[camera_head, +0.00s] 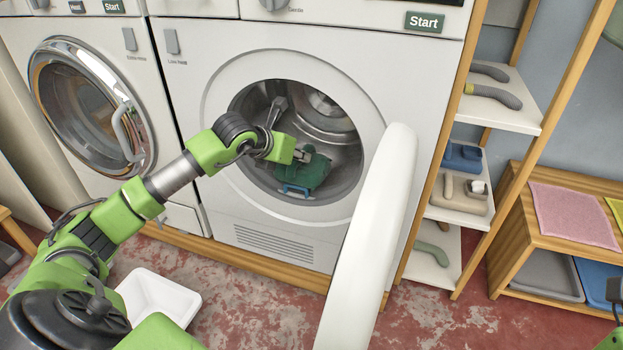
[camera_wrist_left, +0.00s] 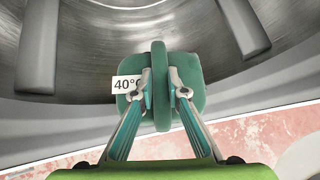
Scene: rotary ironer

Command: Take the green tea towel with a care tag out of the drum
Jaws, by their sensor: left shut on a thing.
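The green tea towel (camera_head: 318,170) is at the mouth of the open drum (camera_head: 325,125), near its lower rim. My left gripper (camera_head: 298,155) reaches in through the round opening and is shut on the towel. In the left wrist view, the fingers of my left gripper (camera_wrist_left: 162,92) pinch a raised fold of the green towel (camera_wrist_left: 188,70) from both sides. A white care tag (camera_wrist_left: 125,85) reading 40° shows at the towel's left, partly covered by a finger.
The open white door (camera_head: 375,235) stands out to the right of the opening. A second machine with a closed round door (camera_head: 85,110) is at left. A white tub (camera_head: 160,295) is on the floor. A wooden bench (camera_head: 545,235) with pink cloth (camera_head: 573,213) stands right, beyond shelves.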

